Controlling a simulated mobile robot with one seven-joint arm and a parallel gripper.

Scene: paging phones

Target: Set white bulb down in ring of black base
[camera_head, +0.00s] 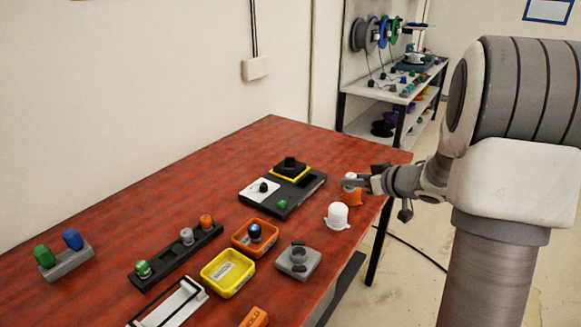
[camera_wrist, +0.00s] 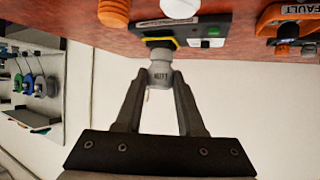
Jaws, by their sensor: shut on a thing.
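My gripper (camera_head: 362,183) is at the right end of the table and points left. In the wrist view its fingers (camera_wrist: 163,82) are shut on a pale bulb with dark lettering (camera_wrist: 160,70), which I take as the white bulb. In the head view the bulb shows only as a small pale patch (camera_head: 350,176) at the fingertips. The black base (camera_head: 290,163) stands on a yellow-edged square, left of my gripper and apart from it. In the wrist view the base (camera_wrist: 160,43) is beyond the bulb and partly hidden; its ring is hard to make out.
An orange dome (camera_head: 352,197) stands below my gripper, with a white dome (camera_head: 337,216) in front of it. A black panel (camera_head: 283,208) carries the yellow square. Trays, a grey block (camera_head: 298,262) and coloured knobs fill the nearer table. The far left table is clear.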

